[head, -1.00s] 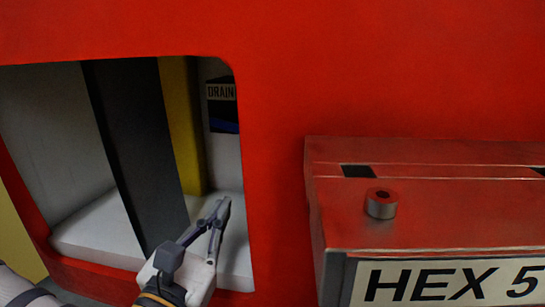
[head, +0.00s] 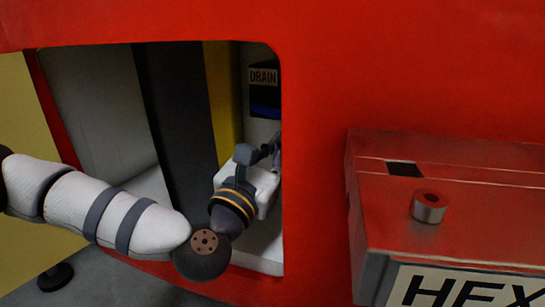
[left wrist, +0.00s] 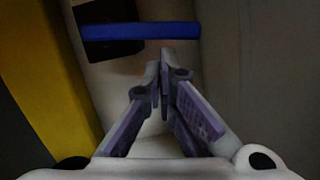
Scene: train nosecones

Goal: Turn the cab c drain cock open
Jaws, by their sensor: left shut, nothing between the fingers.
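The drain cock's blue handle (head: 264,110) shows in the head view below a "DRAIN" label (head: 263,77), on the inner wall of the opening in the red nosecone. In the left wrist view the blue handle (left wrist: 140,31) lies level across a dark plate (left wrist: 108,14). My left gripper (head: 272,145) reaches into the opening, below the handle. In the left wrist view its fingers (left wrist: 160,72) are together and empty, with the tips apart from the handle in the picture. The right gripper is out of view.
A dark upright post (head: 175,125) and a yellow post (head: 224,95) stand inside the opening to the left. The opening's right edge (head: 283,160) is close to my left gripper. A red box with a metal knob (head: 429,207) sticks out at the right.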

